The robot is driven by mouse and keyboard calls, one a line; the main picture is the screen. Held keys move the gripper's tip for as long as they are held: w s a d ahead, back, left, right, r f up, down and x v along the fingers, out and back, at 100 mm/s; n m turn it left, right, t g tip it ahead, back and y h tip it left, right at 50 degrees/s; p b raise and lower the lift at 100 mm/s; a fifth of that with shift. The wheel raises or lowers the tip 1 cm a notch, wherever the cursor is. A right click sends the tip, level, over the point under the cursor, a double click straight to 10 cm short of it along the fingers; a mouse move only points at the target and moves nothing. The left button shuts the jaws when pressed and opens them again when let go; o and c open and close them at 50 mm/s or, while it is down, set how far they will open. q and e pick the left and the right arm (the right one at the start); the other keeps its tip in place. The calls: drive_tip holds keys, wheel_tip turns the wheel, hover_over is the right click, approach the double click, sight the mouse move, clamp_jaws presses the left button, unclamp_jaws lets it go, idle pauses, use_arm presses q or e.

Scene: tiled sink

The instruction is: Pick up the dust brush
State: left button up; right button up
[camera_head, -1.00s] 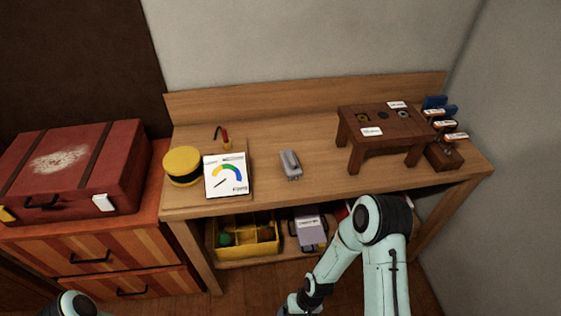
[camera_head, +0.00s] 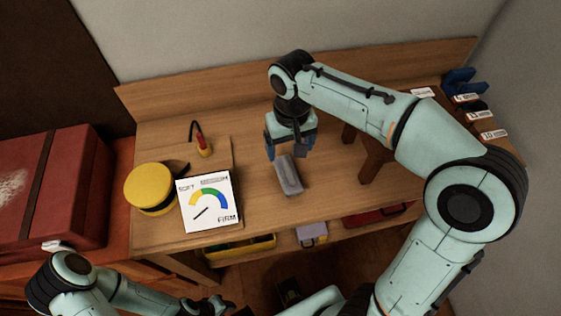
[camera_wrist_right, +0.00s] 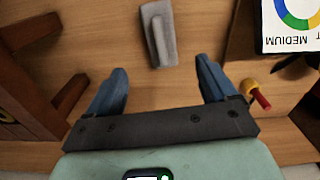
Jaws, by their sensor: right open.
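The dust brush appears to be the small grey block with a raised handle (camera_head: 289,178), lying on the wooden workbench (camera_head: 330,205). In the right wrist view the brush (camera_wrist_right: 158,35) lies beyond the fingertips, roughly between their lines. My right gripper (camera_head: 289,150) is open and empty above the bench, just behind the brush in the head view. Its two blue fingers (camera_wrist_right: 162,72) are spread wide in the wrist view. My left gripper (camera_head: 218,306) is low at the bottom edge, in front of the bench, dark and too small to read.
A gauge card (camera_head: 209,203), a yellow round tin (camera_head: 150,187) and a red-handled tool (camera_head: 204,146) stand left of the brush. A small dark wooden stand (camera_head: 373,163) is close on the right, partly hidden by my right arm. A red suitcase (camera_head: 60,195) is far left.

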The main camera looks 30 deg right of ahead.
sight(288, 168)
drive_tip(key=f, duration=0.4)
drive_tip(key=f+b, duration=0.1)
drive_tip(key=f, duration=0.1)
drive_tip(key=shift+s+f, duration=0.2)
drive_tip(key=shift+s, duration=0.15)
drive_tip(key=shift+w+f, duration=0.15)
drive_tip(key=shift+f, duration=0.4)
drive_tip(key=f, duration=0.5)
drive_tip(key=shift+w, duration=0.25)
use_arm(q)
drive_tip(key=shift+s+f, duration=0.55)
drive_tip(key=shift+f, duration=0.3)
use_arm(e)
drive_tip(key=shift+a, duration=0.1)
drive_tip(key=c, duration=1.1)
drive_tip(key=shift+r, duration=0.1)
use_arm(q)
drive_tip(key=r+p, duration=0.1)
drive_tip(key=w+r+p, duration=0.1)
drive_tip(key=r+p, duration=0.1)
drive_tip(key=shift+w+r, duration=0.4)
use_arm(e)
wheel_tip(288, 168, up, 20)
drive_tip(key=shift+f, duration=0.1)
